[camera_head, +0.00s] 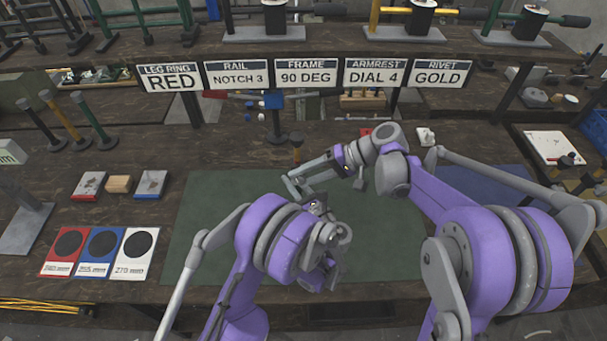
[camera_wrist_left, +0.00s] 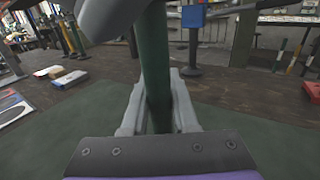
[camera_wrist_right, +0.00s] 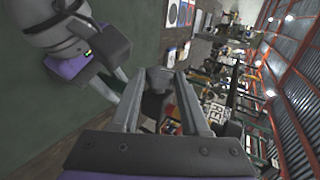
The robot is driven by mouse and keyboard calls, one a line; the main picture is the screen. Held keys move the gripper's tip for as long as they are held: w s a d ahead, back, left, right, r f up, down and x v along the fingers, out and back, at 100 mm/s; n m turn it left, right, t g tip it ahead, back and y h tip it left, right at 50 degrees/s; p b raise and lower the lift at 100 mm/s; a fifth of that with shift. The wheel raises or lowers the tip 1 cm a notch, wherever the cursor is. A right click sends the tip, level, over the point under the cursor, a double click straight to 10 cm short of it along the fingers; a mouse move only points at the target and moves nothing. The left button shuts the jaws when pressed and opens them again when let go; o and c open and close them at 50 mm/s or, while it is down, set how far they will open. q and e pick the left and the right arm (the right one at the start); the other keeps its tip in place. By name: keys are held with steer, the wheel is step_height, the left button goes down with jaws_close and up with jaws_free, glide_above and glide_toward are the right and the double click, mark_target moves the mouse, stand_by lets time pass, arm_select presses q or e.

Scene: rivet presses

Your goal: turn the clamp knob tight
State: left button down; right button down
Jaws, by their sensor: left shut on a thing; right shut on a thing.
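My left gripper shows in the left wrist view (camera_wrist_left: 158,100), its fingers shut on a dark green post (camera_wrist_left: 154,50) that runs up between them. In the head view, my left arm's wrist hides most of this gripper and the post. My right gripper (camera_wrist_right: 165,88) is shut on a small dark grey piece (camera_wrist_right: 156,78) in the right wrist view. This may be the clamp knob, but its shape is not clear. In the head view, my right gripper (camera_head: 293,184) is low over the green mat (camera_head: 205,215), just beyond my left wrist.
Signs hang above the bench, among them LEG RING RED (camera_head: 171,78) and RIVET GOLD (camera_head: 440,74). A blue-topped stand (camera_head: 274,101) is behind the mat. Coloured posts (camera_head: 92,120), small blocks (camera_head: 119,184) and dial cards (camera_head: 100,251) are at left. The mat's left part is clear.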

steer(key=shift+f+y, duration=0.2)
steer(key=shift+y, duration=1)
steer(key=shift+c, duration=1.9)
jaws_free()
steer(key=shift+d, duration=0.1)
steer(key=shift+d, duration=0.1)
steer(key=v, duration=1.1)
steer(key=shift+d, duration=0.45)
